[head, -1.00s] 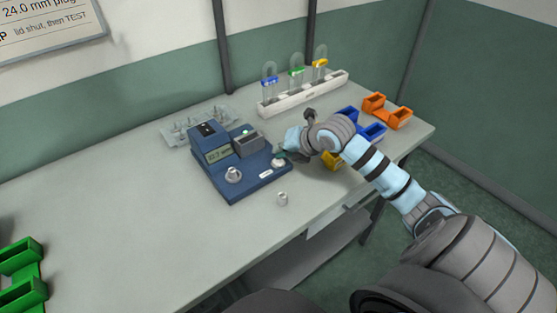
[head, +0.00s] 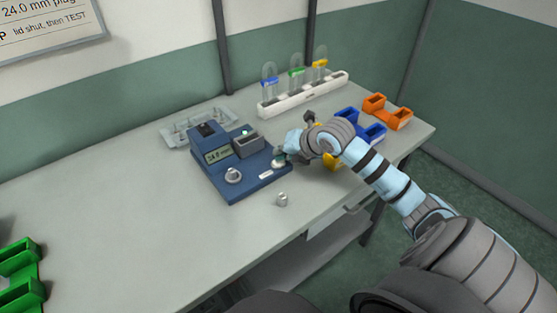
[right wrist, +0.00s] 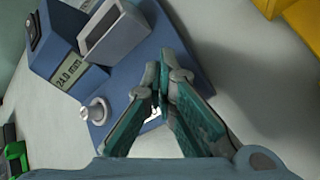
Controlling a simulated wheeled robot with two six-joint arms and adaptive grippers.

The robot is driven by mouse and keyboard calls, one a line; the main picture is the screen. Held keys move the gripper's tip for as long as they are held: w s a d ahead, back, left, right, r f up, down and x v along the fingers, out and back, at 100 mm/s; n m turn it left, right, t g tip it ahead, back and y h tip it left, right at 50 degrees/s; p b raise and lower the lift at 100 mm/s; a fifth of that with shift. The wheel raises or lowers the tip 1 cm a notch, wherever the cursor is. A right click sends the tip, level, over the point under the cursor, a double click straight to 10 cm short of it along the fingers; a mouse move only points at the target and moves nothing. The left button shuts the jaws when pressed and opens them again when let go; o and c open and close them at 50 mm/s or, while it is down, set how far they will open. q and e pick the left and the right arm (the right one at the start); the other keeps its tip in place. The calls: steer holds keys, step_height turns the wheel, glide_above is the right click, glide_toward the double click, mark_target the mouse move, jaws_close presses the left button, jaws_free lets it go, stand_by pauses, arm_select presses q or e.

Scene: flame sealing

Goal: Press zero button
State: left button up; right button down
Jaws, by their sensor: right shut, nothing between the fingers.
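The blue gauge device (head: 243,190) stands on the table, its display (head: 217,155) reading about 24.0 mm. It has a grey block (head: 246,145) on top, a silver knob (head: 233,175) at the front and a white label (head: 265,175). A small round button (head: 278,162) shows at its right corner. My right gripper (head: 285,158) is shut and empty, with its fingertips down at that button; contact cannot be made out. In the right wrist view, the shut fingers (right wrist: 160,82) cover the button and part of the label. My left gripper is out of view.
A small silver plug (head: 282,199) stands loose before the device. Blue (head: 372,130) and orange (head: 400,118) holders stand right, a green one (head: 22,262) far left.

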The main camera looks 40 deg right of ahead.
steer(key=shift+r+p, duration=0.6)
steer(key=shift+r, duration=0.25)
step_height(320, 180, up, 6)
steer(key=p, duration=0.4)
steer(key=shift+p, duration=0.4)
